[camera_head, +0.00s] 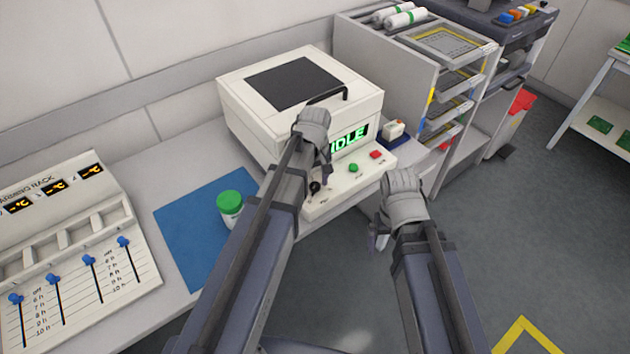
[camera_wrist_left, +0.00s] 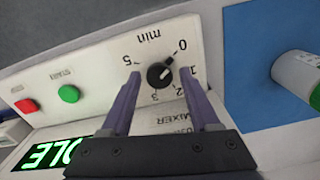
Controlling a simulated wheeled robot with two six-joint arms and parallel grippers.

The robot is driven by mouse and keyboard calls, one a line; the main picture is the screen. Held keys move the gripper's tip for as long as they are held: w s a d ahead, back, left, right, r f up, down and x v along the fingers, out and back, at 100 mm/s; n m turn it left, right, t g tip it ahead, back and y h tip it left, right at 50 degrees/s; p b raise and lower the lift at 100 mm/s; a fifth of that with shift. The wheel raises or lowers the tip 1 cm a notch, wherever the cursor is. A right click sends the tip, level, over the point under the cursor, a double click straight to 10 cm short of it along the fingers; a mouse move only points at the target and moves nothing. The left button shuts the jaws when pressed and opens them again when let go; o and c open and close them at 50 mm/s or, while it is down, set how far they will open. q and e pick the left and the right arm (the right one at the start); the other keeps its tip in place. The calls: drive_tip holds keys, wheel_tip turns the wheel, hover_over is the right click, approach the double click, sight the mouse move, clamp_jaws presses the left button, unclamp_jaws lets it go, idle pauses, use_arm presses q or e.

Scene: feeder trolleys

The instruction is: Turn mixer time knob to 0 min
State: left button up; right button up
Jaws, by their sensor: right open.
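The mixer (camera_head: 290,95) is a white box with a green IDLE display. Its black time knob (camera_wrist_left: 160,75) sits on the sloped front panel, with marks 0, 1, 2, 3 and 5 around it. My left gripper (camera_wrist_left: 161,82) is open, with one finger on each side of the knob and gaps between. In the head view my left gripper (camera_head: 317,180) partly covers the knob area. My right gripper (camera_head: 378,238) is open and empty, off the panel's front right.
A green button (camera_wrist_left: 69,93) and a red button (camera_wrist_left: 27,105) sit along the same panel. A green-lidded jar (camera_head: 230,207) stands on a blue mat (camera_head: 185,225) left of the mixer. A warming rack (camera_head: 75,250) is further left, and a shelf unit (camera_head: 385,65) stands right.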

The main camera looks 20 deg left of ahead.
sight(315, 185)
use_arm(q)
drive_tip(key=shift+o, duration=0.6)
drive_tip(key=shift+r, duration=0.15)
wheel_tip(315, 185, up, 8)
drive_tip(key=p, duration=0.8)
drive_tip(key=shift+f, duration=0.2)
drive_tip(key=shift+f, duration=0.2)
wheel_tip(315, 185, down, 8)
drive_tip(key=b, duration=0.8)
drive_tip(key=shift+r, duration=0.2)
drive_tip(key=shift+r, duration=0.2)
